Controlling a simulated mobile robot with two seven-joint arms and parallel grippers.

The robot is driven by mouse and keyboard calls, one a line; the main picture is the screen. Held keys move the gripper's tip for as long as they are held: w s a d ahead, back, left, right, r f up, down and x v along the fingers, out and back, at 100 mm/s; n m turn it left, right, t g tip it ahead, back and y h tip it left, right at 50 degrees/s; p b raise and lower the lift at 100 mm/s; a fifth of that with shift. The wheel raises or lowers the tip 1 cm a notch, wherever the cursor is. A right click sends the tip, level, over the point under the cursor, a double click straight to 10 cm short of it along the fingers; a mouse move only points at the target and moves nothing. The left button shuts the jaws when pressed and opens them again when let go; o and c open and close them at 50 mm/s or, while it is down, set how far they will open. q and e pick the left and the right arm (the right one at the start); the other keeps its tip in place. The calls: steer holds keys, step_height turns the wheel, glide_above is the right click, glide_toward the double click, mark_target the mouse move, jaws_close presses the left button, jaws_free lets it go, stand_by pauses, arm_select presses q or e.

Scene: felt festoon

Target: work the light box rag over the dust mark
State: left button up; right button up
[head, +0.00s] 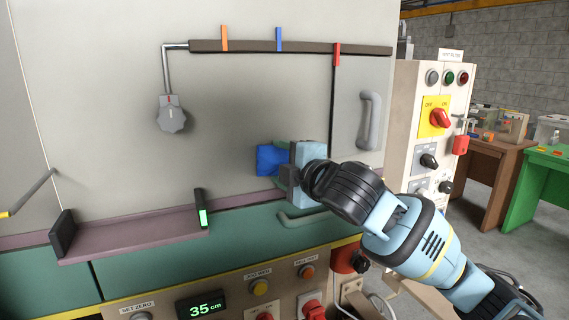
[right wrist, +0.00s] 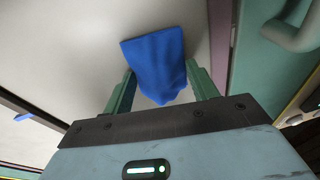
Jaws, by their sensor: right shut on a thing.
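The blue rag (head: 269,160) is in front of the pale grey panel (head: 110,90), right of its middle and just above the mauve strip. My right gripper (head: 279,168) is shut on the rag, coming in from the lower right. In the right wrist view the rag (right wrist: 157,60) spreads between the two green fingers and hangs beyond them, close to or against the pale surface; I cannot tell whether it touches. I cannot make out a dust mark; the gripper and rag hide part of the panel. My left gripper is not in view.
A dark rail (head: 300,47) with coloured clips runs above. A grey knob (head: 170,118) hangs left, a door handle (head: 368,120) stands right. A mauve ledge (head: 135,232) juts out at lower left. A switch cabinet (head: 408,110) stands right. The panel between knob and rag is clear.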

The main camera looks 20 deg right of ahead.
steer(key=shift+w+d, duration=0.1)
steer(key=shift+d, duration=1.15)
steer(key=shift+a, duration=0.1)
steer(key=shift+a, duration=0.6)
steer(key=a+v, duration=0.1)
steer(key=v, duration=0.6)
steer(key=shift+f, duration=0.35)
